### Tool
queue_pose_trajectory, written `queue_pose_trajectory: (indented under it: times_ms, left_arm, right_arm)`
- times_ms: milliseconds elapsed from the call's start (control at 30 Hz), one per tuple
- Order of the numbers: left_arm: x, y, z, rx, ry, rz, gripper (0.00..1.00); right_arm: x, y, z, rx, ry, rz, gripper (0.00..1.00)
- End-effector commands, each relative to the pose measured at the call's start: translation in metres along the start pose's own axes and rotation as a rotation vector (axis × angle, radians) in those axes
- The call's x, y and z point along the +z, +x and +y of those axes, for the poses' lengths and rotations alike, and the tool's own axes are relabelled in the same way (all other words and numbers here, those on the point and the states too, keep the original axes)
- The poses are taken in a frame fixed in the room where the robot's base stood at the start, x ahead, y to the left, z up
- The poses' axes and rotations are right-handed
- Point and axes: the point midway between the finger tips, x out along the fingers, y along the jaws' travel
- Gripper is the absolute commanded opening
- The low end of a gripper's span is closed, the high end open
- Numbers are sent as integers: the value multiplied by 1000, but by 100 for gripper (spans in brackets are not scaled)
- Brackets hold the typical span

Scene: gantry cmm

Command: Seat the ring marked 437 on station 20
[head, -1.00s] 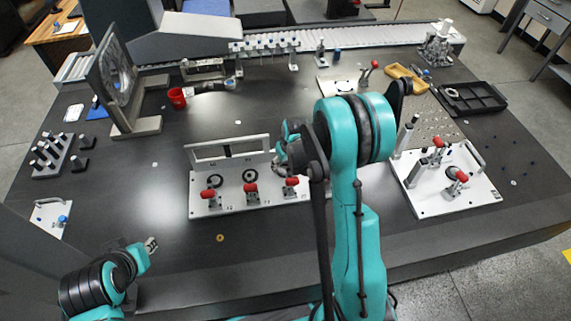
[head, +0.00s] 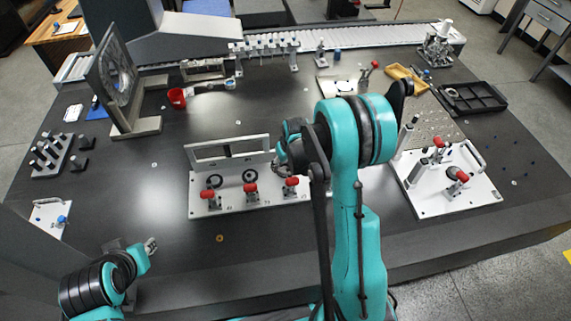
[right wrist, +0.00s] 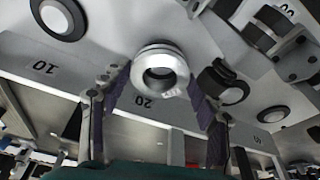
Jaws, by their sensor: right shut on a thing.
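My right gripper (right wrist: 155,100) has its two fingers on either side of a pale metal ring (right wrist: 160,70) and is shut on it. The ring is in front of a light grey plate (right wrist: 105,60), beside the printed label 20 (right wrist: 147,102). Its marking is too small to read, and I cannot tell whether it touches the plate. In the head view my right gripper (head: 287,155) is at the right end of the white fixture (head: 228,203), and my arm hides part of it; the ring cannot be made out there. My left gripper (head: 150,245) is low at the left, far from the fixture, its jaws too small to judge.
Red-handled clamps (head: 250,189) line the fixture's front. In the wrist view a round white-centred part (right wrist: 60,18) is near label 10 (right wrist: 45,67), and a dark clamp part (right wrist: 225,82) is close right of the ring. A second clamp plate (head: 455,196) stands right of my arm.

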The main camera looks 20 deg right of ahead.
Motion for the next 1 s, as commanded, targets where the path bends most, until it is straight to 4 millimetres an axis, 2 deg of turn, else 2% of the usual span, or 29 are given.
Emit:
queue_pose_trajectory:
  times_ms: [733,767,800,833,1000]
  left_arm:
    - [6,9,0,0,0,0,26]
    - [6,9,0,0,0,0,26]
    - [6,9,0,0,0,0,26]
    - [6,9,0,0,0,0,26]
    - [6,9,0,0,0,0,26]
  right_arm:
    - [3,11,0,0,0,0,15]
    - [3,11,0,0,0,0,66]
    - [3,11,0,0,0,0,76]
    - [3,11,0,0,0,0,84]
    - [3,11,0,0,0,0,85]
